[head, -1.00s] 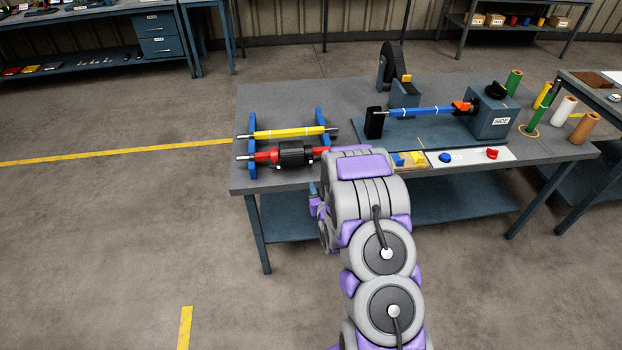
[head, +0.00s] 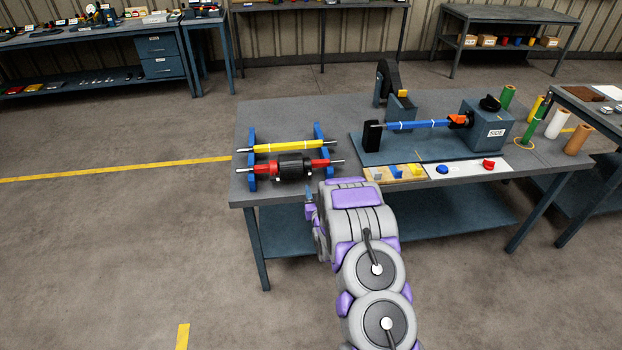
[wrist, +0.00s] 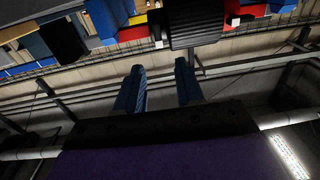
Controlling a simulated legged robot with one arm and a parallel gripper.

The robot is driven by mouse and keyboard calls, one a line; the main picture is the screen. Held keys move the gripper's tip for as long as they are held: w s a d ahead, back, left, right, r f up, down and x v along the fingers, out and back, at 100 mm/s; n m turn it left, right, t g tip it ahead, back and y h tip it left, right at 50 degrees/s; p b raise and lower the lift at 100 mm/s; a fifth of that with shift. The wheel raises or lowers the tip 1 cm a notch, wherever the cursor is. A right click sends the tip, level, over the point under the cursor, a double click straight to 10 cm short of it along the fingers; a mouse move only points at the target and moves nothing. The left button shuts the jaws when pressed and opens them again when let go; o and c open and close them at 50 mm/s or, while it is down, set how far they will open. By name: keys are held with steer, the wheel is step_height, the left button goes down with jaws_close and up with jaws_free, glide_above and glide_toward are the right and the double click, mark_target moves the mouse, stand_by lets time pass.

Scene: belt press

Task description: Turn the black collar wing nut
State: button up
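The black collar (head: 290,165) is a ribbed black sleeve on a red roller (head: 322,165), which lies across a blue stand at the table's left front. In the wrist view the black collar (wrist: 195,22) shows at the top, with small white tabs (wrist: 158,42) at its sides. I cannot tell which part is its wing nut. My gripper (wrist: 160,82) has two blue fingers spread apart with nothing between them. The fingers are short of the collar and apart from it. In the head view my arm hides most of the gripper, near the table's front edge.
A yellow roller (head: 288,146) lies behind the red one on the blue stand (head: 251,160). To the right are a tray (head: 383,181) of small blocks, a white strip (head: 460,171) with blue and red knobs, and a blue roller (head: 418,125) on a fixture. Floor to the left is clear.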

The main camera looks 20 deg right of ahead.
mark_target(310, 173)
steer(key=x, duration=0.2)
steer(key=b+x, duration=0.1)
steer(key=x, duration=0.4)
steer(key=shift+w+d+f, duration=0.1)
steer(key=shift+w+d, duration=0.15)
steer(key=shift+d, duration=0.1)
steer(key=shift+w+b, duration=0.15)
steer(key=shift+b, duration=0.15)
steer(key=shift+w+a, duration=0.15)
steer(key=shift+a, duration=0.15)
steer(key=shift+d, duration=0.25)
steer(key=c, duration=0.5)
steer(key=shift+a, duration=0.1)
jaws_close()
